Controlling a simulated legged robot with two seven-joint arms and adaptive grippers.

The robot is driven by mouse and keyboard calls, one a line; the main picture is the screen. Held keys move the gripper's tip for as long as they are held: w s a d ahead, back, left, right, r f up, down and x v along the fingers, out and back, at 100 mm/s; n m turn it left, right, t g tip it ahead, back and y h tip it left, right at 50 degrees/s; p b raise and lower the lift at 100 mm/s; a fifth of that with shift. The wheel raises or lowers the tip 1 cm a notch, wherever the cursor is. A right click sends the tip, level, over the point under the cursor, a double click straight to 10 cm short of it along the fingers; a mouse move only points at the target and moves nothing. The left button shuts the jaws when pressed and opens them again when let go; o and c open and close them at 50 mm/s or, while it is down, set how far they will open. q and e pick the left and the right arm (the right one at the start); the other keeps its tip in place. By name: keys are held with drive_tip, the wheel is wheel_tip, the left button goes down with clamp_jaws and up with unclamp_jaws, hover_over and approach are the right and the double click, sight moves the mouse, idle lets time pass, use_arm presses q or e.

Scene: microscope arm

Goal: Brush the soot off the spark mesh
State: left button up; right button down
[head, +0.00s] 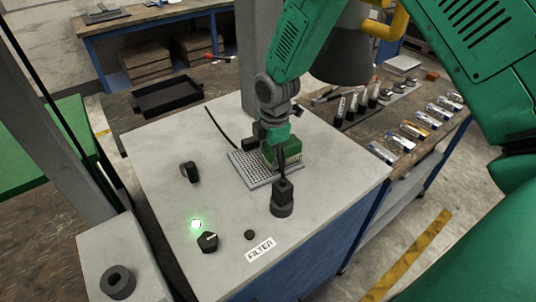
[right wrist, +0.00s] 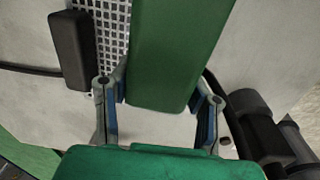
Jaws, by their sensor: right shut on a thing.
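The spark mesh (head: 248,172) is a pale grid panel lying on the grey cabinet top. Part of the mesh (right wrist: 113,25) shows at the upper left of the right wrist view, beside the brush. My right gripper (head: 281,149) is over the mesh's right side, shut on a green block-shaped brush (head: 270,152). In the right wrist view the brush (right wrist: 176,50) sits between the two fingers (right wrist: 160,95). Pale bristles show under it in the head view, at the mesh; exact contact is unclear. I cannot make out soot. My left gripper is not in view.
A black block (right wrist: 70,48) with a cable adjoins the mesh. A dark post fixture (head: 282,198) stands in front of it. The cabinet top (head: 180,140) also carries a black knob (head: 207,242), a green-lit lamp (head: 195,224) and a FILTER label (head: 261,250). A tray (head: 167,97) lies behind.

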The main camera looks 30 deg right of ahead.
drive_tip(key=shift+d, duration=0.1)
drive_tip(key=shift+s+d+p, duration=0.1)
drive_tip(key=shift+d+p, duration=0.2)
drive_tip(key=shift+d, duration=0.8)
drive_tip(key=shift+a, duration=0.1)
drive_tip(key=shift+a, duration=1.2)
drive_tip(key=shift+a+p, duration=0.3)
drive_tip(key=shift+a, duration=0.95)
